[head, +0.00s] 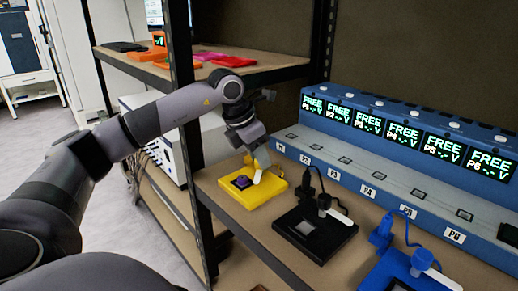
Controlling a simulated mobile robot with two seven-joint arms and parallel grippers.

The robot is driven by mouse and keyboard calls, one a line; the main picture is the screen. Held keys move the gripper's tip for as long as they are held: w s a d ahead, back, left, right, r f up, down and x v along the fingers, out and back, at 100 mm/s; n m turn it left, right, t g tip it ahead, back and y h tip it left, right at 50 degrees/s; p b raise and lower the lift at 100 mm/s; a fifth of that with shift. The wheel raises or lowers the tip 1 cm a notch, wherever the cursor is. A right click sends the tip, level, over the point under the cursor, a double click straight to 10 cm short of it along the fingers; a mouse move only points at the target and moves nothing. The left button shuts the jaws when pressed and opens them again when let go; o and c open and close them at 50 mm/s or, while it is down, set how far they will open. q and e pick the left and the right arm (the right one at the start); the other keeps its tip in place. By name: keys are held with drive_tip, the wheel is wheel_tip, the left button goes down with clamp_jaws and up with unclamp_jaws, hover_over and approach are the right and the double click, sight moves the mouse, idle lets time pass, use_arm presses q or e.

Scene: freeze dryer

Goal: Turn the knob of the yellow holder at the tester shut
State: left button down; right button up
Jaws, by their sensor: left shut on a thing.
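The yellow holder (243,196) lies on the shelf board in front of the tester (402,141), near its left end. A dark purple piece (241,182) sits in the middle of the holder. My left gripper (259,168) reaches down at the holder's back right side, shut on what looks like the holder's knob; the gripper covers most of it. A pale lever-like part (268,178) shows just below the fingers. My right gripper is not in view.
A black holder (314,234) and a blue holder (395,272) with cables stand to the right. A rack post (183,100) rises close beside my left arm. An upper shelf (205,75) with orange and pink items is behind it. The tester's displays read FREE.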

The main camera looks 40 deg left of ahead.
use_arm(q)
drive_tip(key=shift+r+m+h+p, duration=0.2)
drive_tip(key=shift+m+h+p, duration=0.1)
drive_tip(key=shift+m, duration=0.2)
drive_tip(key=shift+m+p, duration=0.35)
drive_tip(key=shift+m, duration=0.15)
drive_tip(key=m+g+h+p, duration=0.1)
drive_tip(key=m+p, duration=0.1)
drive_tip(key=m, duration=0.1)
drive_tip(key=shift+a, duration=0.1)
drive_tip(key=shift+w+f+m+g+h+p, duration=0.1)
drive_tip(key=shift+m+g+h+p, duration=0.35)
drive_tip(key=shift+m+p, duration=0.75)
drive_tip(key=shift+m, duration=0.4)
drive_tip(key=c, duration=0.8)
unclamp_jaws()
